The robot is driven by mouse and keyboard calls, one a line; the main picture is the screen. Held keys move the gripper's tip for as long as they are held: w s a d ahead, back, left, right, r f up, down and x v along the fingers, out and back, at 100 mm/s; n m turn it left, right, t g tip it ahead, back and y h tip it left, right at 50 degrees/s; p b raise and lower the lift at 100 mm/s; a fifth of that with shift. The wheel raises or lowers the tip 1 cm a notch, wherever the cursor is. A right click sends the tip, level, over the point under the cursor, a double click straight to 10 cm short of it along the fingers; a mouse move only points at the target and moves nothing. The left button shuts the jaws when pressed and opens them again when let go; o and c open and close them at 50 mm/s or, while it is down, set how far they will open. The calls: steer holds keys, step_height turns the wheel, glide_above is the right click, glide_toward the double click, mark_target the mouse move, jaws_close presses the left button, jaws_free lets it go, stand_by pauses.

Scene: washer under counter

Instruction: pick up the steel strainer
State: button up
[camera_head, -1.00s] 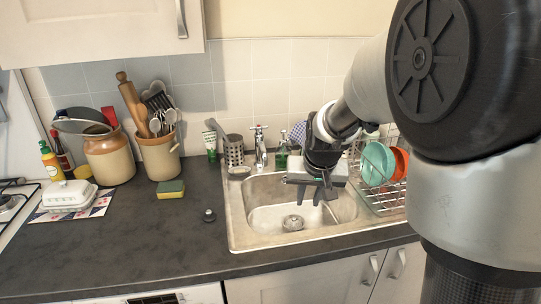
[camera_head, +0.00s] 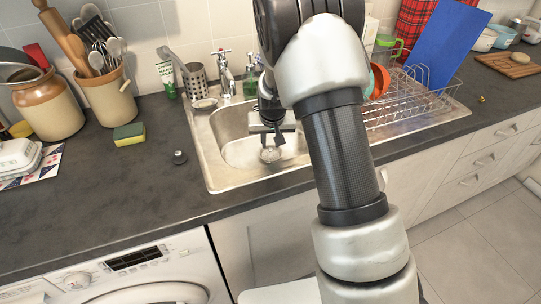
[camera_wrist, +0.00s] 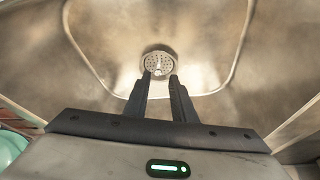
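The steel strainer (camera_head: 270,155) is a small round perforated disc in the drain at the bottom of the sink (camera_head: 208,160). In the wrist view the strainer (camera_wrist: 158,60) shows its holes and a small central knob, just beyond my fingertips. My gripper (camera_head: 271,142) hangs over the basin, pointing down. In the wrist view my gripper (camera_wrist: 159,77) is open, with a gap between its two dark fingers and nothing held. The fingers line up with the strainer's two sides and seem to be above it; the exact height is hard to tell.
The tap (camera_head: 224,75) and cutlery holder (camera_head: 197,83) stand behind the basin. A small dark stopper (camera_head: 179,157) and a sponge (camera_head: 129,134) lie on the counter to the left. The basin walls surround my gripper.

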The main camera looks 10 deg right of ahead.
mark_target(271, 149)
steer(key=shift+w+b+x, duration=0.2)
steer(key=shift+x, duration=1.5)
steer(key=shift+w+b+x, duration=0.15)
steer(key=shift+w+x, duration=0.05)
steer(key=shift+x, duration=1.55)
steer(key=shift+d+r, duration=0.1)
steer(key=shift+r, duration=0.15)
jaws_close()
